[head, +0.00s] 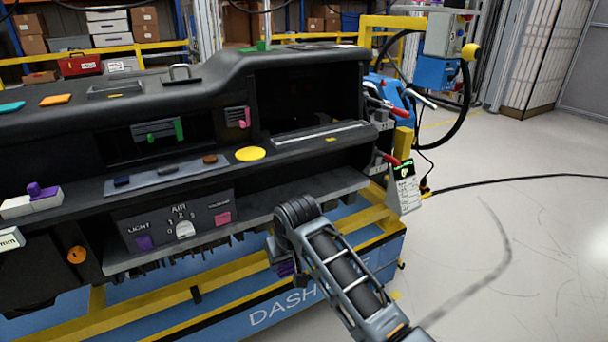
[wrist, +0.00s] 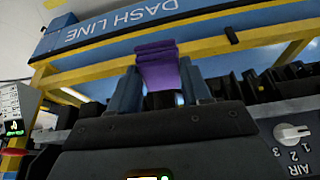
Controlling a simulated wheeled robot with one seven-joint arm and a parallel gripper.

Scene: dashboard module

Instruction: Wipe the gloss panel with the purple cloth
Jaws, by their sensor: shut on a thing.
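The purple cloth (wrist: 158,66) is pinched between the two blue-grey fingers of my gripper (wrist: 160,88) in the wrist view, its folded end sticking out past the tips. In the head view only a small purple bit of the cloth (head: 286,268) shows beside my wrist, below the lower dashboard ledge and in front of the yellow rail. My gripper is mostly hidden there by my arm. The cloth appears apart from the dashboard surfaces. I cannot tell for certain which dark surface of the dashboard (head: 215,68) is the gloss panel.
The AIR control panel (head: 180,218) with a white knob is left of my arm. A yellow rail (head: 175,286) and blue DASH LINE base (head: 225,318) run below. A purple item (head: 36,190) sits on a white block at left. A display stand (head: 404,188) is at right; floor beyond is open.

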